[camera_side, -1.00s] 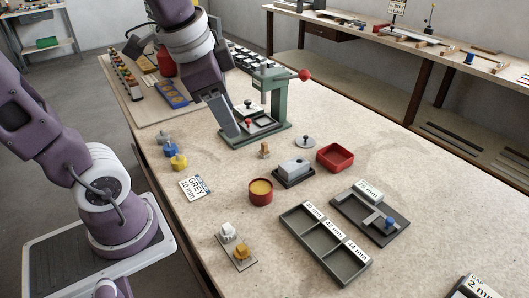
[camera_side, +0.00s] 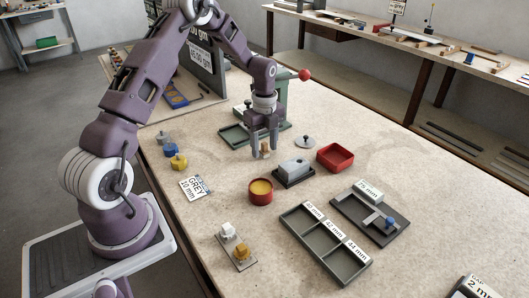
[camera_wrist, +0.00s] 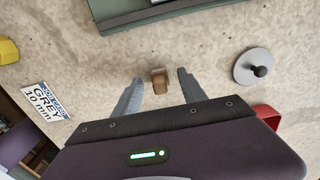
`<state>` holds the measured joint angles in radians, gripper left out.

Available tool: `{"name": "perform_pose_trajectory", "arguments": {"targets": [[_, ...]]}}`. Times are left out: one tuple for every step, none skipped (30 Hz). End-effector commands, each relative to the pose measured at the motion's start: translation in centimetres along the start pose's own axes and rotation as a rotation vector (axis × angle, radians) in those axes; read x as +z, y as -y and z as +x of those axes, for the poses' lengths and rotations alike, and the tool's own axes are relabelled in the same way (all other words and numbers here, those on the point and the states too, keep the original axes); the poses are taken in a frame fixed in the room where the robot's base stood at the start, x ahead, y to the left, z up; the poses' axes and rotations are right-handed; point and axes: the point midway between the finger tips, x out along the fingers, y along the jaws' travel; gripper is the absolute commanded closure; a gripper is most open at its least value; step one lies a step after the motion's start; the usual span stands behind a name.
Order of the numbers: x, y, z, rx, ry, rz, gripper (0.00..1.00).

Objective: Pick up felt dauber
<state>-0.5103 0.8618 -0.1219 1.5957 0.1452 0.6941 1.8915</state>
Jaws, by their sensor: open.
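The felt dauber, as far as I can tell, is the small tan-brown upright piece (camera_side: 265,150) on the table in front of the green press. In the wrist view the dauber (camera_wrist: 159,82) shows between my fingertips, with a gap on each side. My gripper (camera_side: 264,154) points down over it, open, one finger on either side. In the wrist view my gripper (camera_wrist: 158,79) is spread and holds nothing. The side view partly hides the dauber behind the fingers.
A grey block on a dark base (camera_side: 294,171) stands close right. A grey knobbed disc (camera_side: 305,142) and red tray (camera_side: 335,158) lie farther right. A red pot with yellow inside (camera_side: 261,192) is nearer the camera. The green press (camera_side: 283,108) stands behind. Bare table lies left.

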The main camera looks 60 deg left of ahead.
Motion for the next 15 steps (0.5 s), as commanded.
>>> {"name": "perform_pose_trajectory", "arguments": {"targets": [[-0.02, 0.02, 0.34, -0.001, 0.0, 0.0, 0.51], [-0.03, 0.03, 0.44, -0.001, 0.0, 0.0, 0.51], [-0.03, 0.03, 0.47, -0.001, 0.0, 0.0, 0.51], [-0.02, 0.04, 0.46, -0.002, 0.0, 0.0, 0.51], [-0.03, 0.03, 0.45, -0.002, 0.0, 0.0, 0.51], [-0.03, 0.03, 0.43, -0.002, 0.0, 0.0, 0.51], [-0.03, 0.03, 0.43, -0.002, 0.0, -0.001, 0.51], [-0.03, 0.03, 0.42, -0.002, 0.0, -0.001, 0.55], [-0.03, 0.03, 0.41, -0.002, 0.0, -0.001, 0.63], [-0.03, 0.03, 0.41, -0.001, 0.0, -0.001, 0.69], [-0.03, 0.03, 0.41, -0.001, 0.0, -0.001, 0.74], [-0.03, 0.03, 0.4, -0.001, 0.0, -0.001, 0.82], [-0.03, 0.03, 0.4, -0.002, 0.0, -0.001, 0.88], [-0.03, 0.03, 0.39, -0.002, 0.0, -0.001, 0.94], [-0.03, 0.03, 0.39, -0.001, 0.0, -0.001, 1.0]]}}
